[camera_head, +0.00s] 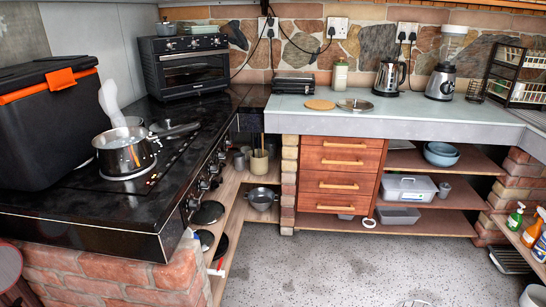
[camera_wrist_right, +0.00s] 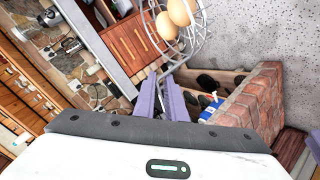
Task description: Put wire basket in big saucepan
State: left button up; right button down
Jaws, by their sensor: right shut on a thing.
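The wire basket (camera_wrist_right: 176,62) shows at the top of the right wrist view, with brown eggs (camera_wrist_right: 180,12) inside its wires. My right gripper (camera_wrist_right: 161,82) is shut on the basket's thin handle, and the basket extends beyond the fingertips. A shiny steel saucepan (camera_head: 124,158), which looks like the big saucepan, stands on the black hob at the left of the head view. A white upright object (camera_head: 110,103) shows at or just behind its rim; I cannot tell which.
A black box with an orange handle (camera_head: 45,87) stands left of the saucepan. A smaller pan (camera_head: 178,130) is behind it, and a toaster oven (camera_head: 186,67) stands at the back. The front of the hob is clear. Speckled floor (camera_head: 370,265) lies between hob and shelves.

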aim_at(124, 173)
jog(key=u, duration=1.5)
